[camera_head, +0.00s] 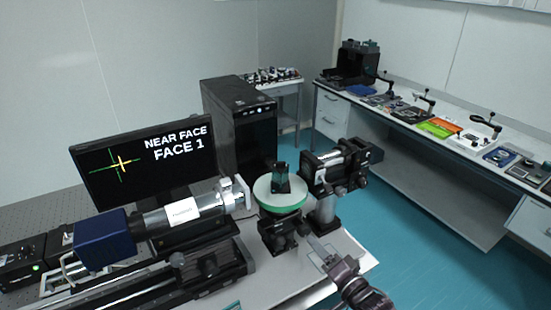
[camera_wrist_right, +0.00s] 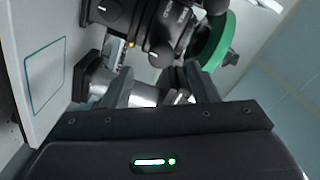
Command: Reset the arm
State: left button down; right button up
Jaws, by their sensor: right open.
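My right gripper (camera_head: 318,250) is at the lower right of the head view, in front of the round stage and low beside the table's front edge. Its jaws are open, with nothing seen between them. In the right wrist view the gripper (camera_wrist_right: 148,88) has its dark fingers apart, facing black stage hardware. A round stage with a green rim (camera_head: 281,202) carries a small dark glossy block (camera_head: 281,178), standing upright and apart from the gripper. The green rim also shows in the right wrist view (camera_wrist_right: 214,45). My left gripper is not in view.
A blue and silver optical tube (camera_head: 105,240) lies left of the stage, and a black viewing instrument (camera_head: 340,168) stands right of it. A monitor (camera_head: 145,170) reads "NEAR FACE FACE 1". A side bench (camera_head: 430,165) holds several items. The teal floor (camera_head: 420,260) is clear at right.

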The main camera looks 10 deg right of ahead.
jog(key=s+f+n+g+h, duration=0.3)
jog(key=s+n+g+h, duration=0.3)
jog(key=s+n+g, duration=1.1)
jog(key=s+f+m+t+b, duration=0.1)
jog(key=s+f+m+b, duration=0.2)
jog(key=f, duration=1.4)
jog(key=s+f+m+t+b, duration=0.1)
jog(key=s+f+m+b, duration=0.15)
jog(key=f, duration=1.35)
jog(key=s+d+f+g+b, duration=0.1)
jog(key=s+d+f+b, duration=0.2)
jog(key=s+f, duration=1.7)
notch_tip(320, 180, down, 3)
jog(key=shift+s+r+m, duration=0.1)
jog(key=shift+s+m, duration=0.15)
jog(key=shift+m, duration=0.1)
jog(key=shift+d, duration=0.1)
